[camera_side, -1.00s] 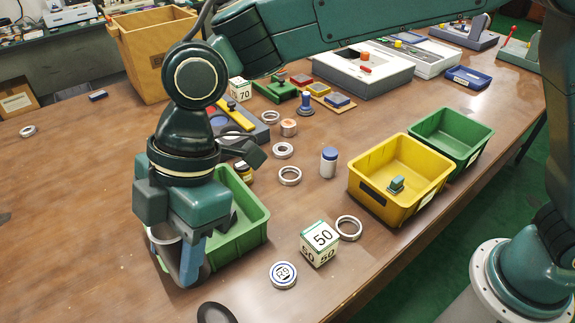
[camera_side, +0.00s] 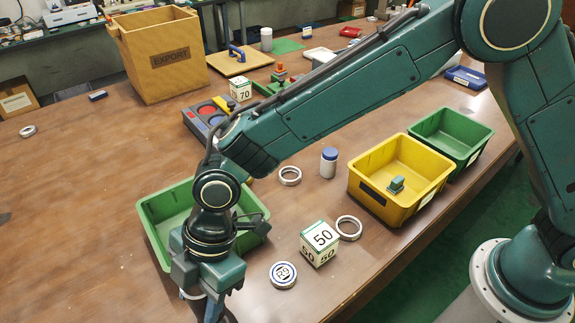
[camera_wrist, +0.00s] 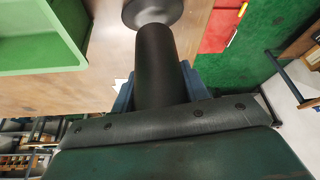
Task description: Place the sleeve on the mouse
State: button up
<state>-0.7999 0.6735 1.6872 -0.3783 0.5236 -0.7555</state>
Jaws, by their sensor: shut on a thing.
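My gripper (camera_side: 203,306) is low near the table's front edge in the side view, with its fingertips cut off by the frame's bottom. In the wrist view my gripper (camera_wrist: 158,92) is shut on a dark cylindrical sleeve (camera_wrist: 160,65), with blue fingers on both sides. The mouse is not visible in the side view now.
A green bin (camera_side: 152,238) stands right behind my gripper and shows in the wrist view (camera_wrist: 80,50). A round tin (camera_side: 284,275), a "50" cube (camera_side: 319,243) and a ring (camera_side: 349,228) lie to the right. A yellow bin (camera_side: 362,203) stands farther right.

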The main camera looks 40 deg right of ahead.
jog(key=shift+f, duration=2.1)
jog(key=shift+f, duration=0.1)
jog(key=o, duration=1.4)
jog(key=shift+f, duration=0.1)
jog(key=v, duration=1.2)
